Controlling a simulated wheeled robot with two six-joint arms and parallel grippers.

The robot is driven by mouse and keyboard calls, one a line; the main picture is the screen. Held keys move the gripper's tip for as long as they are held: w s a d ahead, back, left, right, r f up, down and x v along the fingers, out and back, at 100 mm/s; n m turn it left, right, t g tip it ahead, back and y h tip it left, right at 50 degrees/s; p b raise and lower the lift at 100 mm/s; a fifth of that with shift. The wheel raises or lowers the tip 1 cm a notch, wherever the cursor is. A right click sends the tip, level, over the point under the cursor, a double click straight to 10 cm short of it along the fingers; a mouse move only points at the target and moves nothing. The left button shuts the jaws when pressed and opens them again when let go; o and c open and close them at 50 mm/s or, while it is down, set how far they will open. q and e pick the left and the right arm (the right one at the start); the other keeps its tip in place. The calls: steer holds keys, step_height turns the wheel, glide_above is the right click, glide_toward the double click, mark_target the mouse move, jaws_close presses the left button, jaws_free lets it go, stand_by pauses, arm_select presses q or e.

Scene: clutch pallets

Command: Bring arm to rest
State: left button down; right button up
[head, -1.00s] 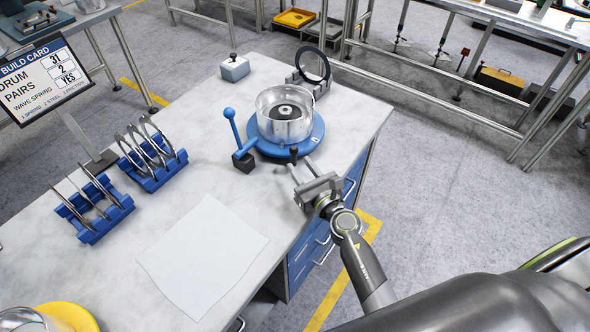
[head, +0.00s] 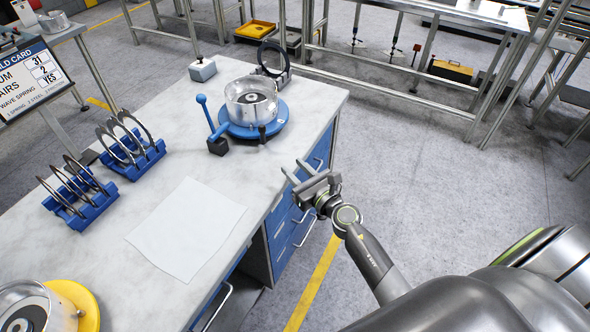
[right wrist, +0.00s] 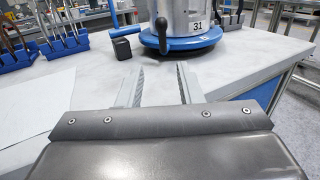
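My right gripper (head: 296,174) is beside the workbench's right edge, apart from the drum. In the right wrist view its two fingers (right wrist: 160,84) stand apart with nothing between them. The metal drum (head: 251,103) sits upright on a round blue base (head: 272,127) near the far right of the bench. A label reading 31 shows on the drum in the right wrist view (right wrist: 187,16). A lever with a blue knob (head: 208,111) stands left of the base. My left gripper is not in view.
Two blue racks (head: 133,162) (head: 78,216) hold thin rings at the bench's left. A white sheet (head: 186,228) lies at its front. A build card (head: 33,79) stands at far left. A black ring stands in a holder (head: 275,62) behind the drum.

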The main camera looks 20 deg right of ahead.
steer(key=shift+s, duration=0.1)
steer(key=s+d+f+m+g+h, duration=0.2)
steer(key=s+f+m, duration=0.4)
steer(key=f, duration=0.4)
steer(key=s+d+f+m+g+h, duration=0.1)
steer(key=s+d+f+m+g, duration=0.3)
steer(key=f+m, duration=0.5)
steer(key=s+d+f+m+g+h, duration=0.1)
steer(key=s+f+m+h, duration=0.1)
steer(key=s+f+m, duration=0.65)
steer(key=s+f+m+g, duration=0.3)
steer(key=s+f+m, duration=0.2)
steer(key=s, duration=0.5)
steer(key=s+a+f+m+g, duration=0.1)
steer(key=s+f+m+g, duration=0.2)
steer(key=s+f+m, duration=0.2)
steer(key=s+f+m+g, duration=0.3)
steer(key=s+f+m, duration=0.2)
steer(key=s, duration=0.9)
step_height(320, 180, down, 3)
steer(key=shift+s+a+f+y+b, duration=0.15)
steer(key=shift+s+f+y+b, duration=0.05)
steer(key=shift+s+y+b, duration=0.15)
